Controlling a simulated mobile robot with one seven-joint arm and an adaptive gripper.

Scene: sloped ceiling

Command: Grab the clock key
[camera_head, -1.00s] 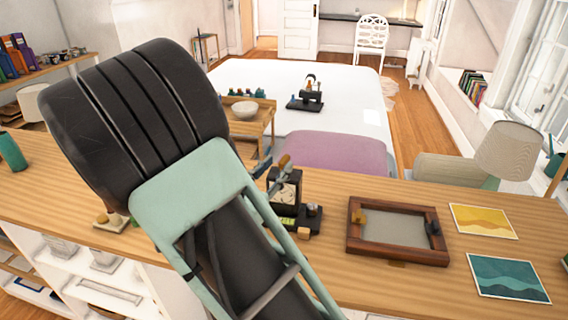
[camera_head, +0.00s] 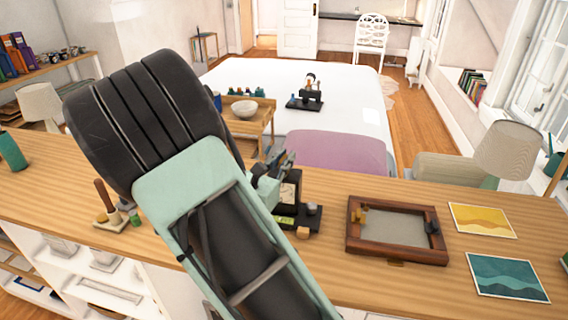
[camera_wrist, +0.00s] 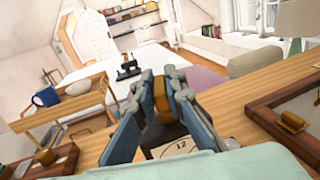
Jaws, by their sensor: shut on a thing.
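The mantel-style clock (camera_head: 289,190) is a dark box with a pale face on the wooden counter, partly hidden by my arm. Its face, with a 12 showing, is below my fingers in the wrist view (camera_wrist: 180,147). My gripper (camera_head: 280,168) is at the clock's upper left in the head view. In the wrist view my gripper (camera_wrist: 163,105) is closed around a golden-brown piece that appears to be the clock key (camera_wrist: 163,98). Most of the piece is hidden by the fingers, and I cannot tell whether it touches the clock.
The counter (camera_head: 345,285) carries a brown wooden frame (camera_head: 355,245) and two picture cards, yellow (camera_head: 484,219) and teal (camera_head: 508,275), to the right. A small stand with a brown stick (camera_head: 104,196) is at left. A lamp (camera_head: 507,150) stands behind at right.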

